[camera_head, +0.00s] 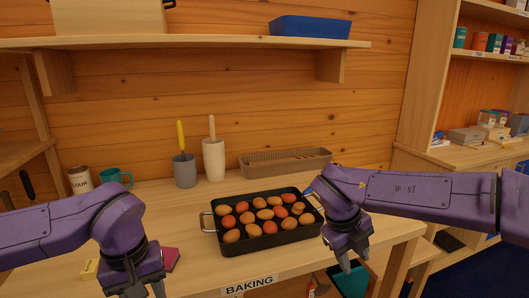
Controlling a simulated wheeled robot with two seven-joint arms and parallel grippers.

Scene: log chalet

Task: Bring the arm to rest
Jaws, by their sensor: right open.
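My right gripper (352,258) is at the right end of the counter, just right of the black baking tray, with its jaws open and pointing down. Nothing shows between its fingers. My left gripper (143,290) is at the bottom left, low over the counter's front edge. Its fingertips run out of the frame, so I cannot tell whether it is open or shut. The black tray (285,246) stands on the wooden counter (190,235) and holds several orange and brown round pieces.
Behind the tray are a wicker basket (262,167), a white cylinder (213,161), a grey pot (185,172), a teal mug (113,176) and a flour tin (80,180). A wall shelf (200,43) hangs above. A pink item (170,259) lies beside my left gripper.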

